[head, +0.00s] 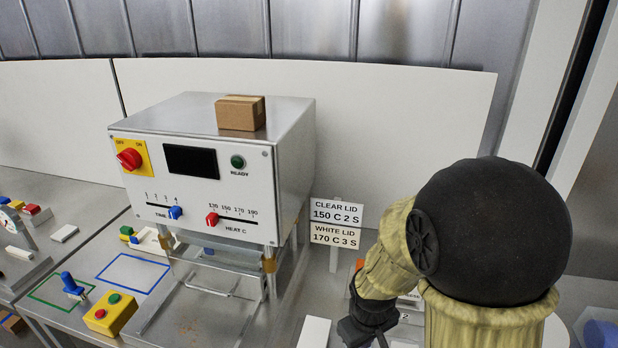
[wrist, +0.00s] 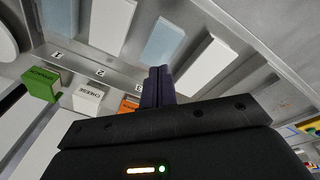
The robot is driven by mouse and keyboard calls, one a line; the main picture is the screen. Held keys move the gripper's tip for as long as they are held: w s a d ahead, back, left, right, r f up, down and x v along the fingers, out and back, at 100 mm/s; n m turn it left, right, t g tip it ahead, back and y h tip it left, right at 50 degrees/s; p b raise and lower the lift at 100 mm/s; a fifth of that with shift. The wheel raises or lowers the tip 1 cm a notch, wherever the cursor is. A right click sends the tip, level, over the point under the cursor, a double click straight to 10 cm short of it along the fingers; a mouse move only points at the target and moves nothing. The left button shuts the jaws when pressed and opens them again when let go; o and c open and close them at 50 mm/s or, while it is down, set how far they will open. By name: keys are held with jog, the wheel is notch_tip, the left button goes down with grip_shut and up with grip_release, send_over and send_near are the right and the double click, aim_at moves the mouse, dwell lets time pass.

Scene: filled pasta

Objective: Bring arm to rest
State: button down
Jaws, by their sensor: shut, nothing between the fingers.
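My gripper (wrist: 158,86) shows in the wrist view with its two dark fingers together and nothing held. In the head view my arm stands at the right, its large black joint in front of the bench. The gripper end (head: 372,322) hangs low there beside the sign post, and its fingertips are mostly hidden at the bottom edge.
A metal sealing machine (head: 195,175) with a cardboard box (head: 241,113) on top stands at centre left. Beside it are two lid signs (head: 335,224) and a yellow button box (head: 110,313). Under the gripper lie green (wrist: 41,84), white (wrist: 88,99) and orange (wrist: 130,104) blocks near numbered slots.

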jog(key=s+d+r+m, duration=0.3)
jog(key=s+r+m, duration=0.1)
jog(key=m, duration=0.1)
jog(key=shift+d+r+t+y, duration=0.2)
jog(key=shift+d+t+y, duration=0.1)
jog(key=shift+d, duration=0.1)
